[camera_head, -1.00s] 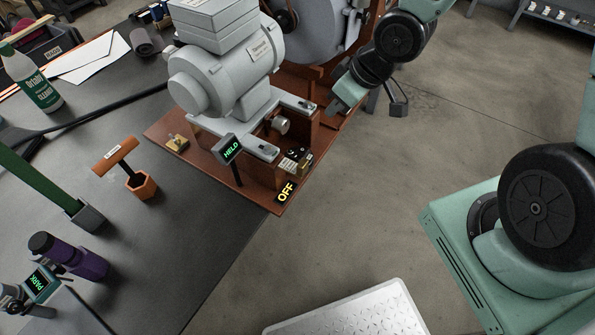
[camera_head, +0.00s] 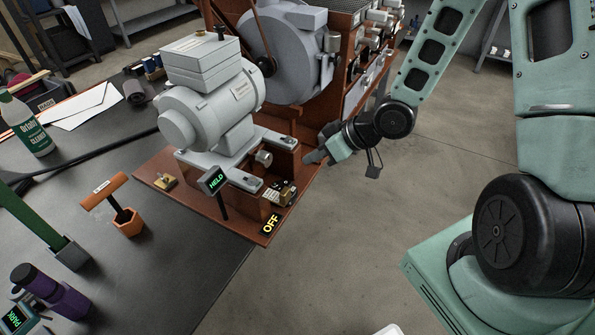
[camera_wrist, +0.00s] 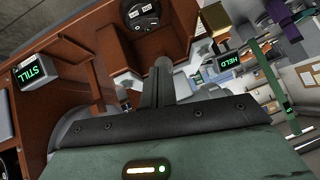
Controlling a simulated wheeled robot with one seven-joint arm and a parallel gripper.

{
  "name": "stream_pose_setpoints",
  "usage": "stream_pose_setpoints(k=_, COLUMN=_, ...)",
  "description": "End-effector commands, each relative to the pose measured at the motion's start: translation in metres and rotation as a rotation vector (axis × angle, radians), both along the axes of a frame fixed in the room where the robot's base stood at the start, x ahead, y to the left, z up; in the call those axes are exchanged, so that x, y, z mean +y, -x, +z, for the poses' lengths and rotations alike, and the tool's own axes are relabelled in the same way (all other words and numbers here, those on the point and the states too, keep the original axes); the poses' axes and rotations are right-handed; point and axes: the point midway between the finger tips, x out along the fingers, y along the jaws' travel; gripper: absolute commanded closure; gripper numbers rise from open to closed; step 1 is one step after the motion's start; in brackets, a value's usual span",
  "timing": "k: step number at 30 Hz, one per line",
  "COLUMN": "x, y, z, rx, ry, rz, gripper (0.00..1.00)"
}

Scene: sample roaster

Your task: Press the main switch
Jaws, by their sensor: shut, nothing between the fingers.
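In the wrist view my shut fingers (camera_wrist: 162,66) point at the brown woodwork. A round black part with pale plates (camera_wrist: 141,13) shows beyond them at the top; I cannot tell whether it is the switch.
A HELD display (camera_head: 213,181) stands on a post left of the box. A grey motor (camera_head: 205,105) is mounted behind it. A STILL display (camera_wrist: 38,72) shows in the wrist view. An orange T-handle (camera_head: 115,205) stands on the dark table. The floor right of the base is clear.

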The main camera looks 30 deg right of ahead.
Motion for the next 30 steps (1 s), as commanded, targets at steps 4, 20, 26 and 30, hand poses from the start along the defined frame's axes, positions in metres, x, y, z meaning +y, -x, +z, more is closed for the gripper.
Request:
stream_pose_setpoints(k=4, x=0.014, y=-0.011, z=-0.019, rx=0.002, ry=-0.001, rz=0.004, gripper=1.00)
stream_pose_setpoints(k=20, x=0.055, y=-0.041, z=-0.092, rx=0.003, ry=0.001, rz=0.001, gripper=1.00)
stream_pose_setpoints(k=26, x=0.057, y=-0.040, z=-0.103, rx=0.000, ry=0.001, rz=0.001, gripper=1.00)
stream_pose_setpoints(k=30, x=0.057, y=-0.040, z=-0.104, rx=-0.001, ry=0.000, rz=0.001, gripper=1.00)
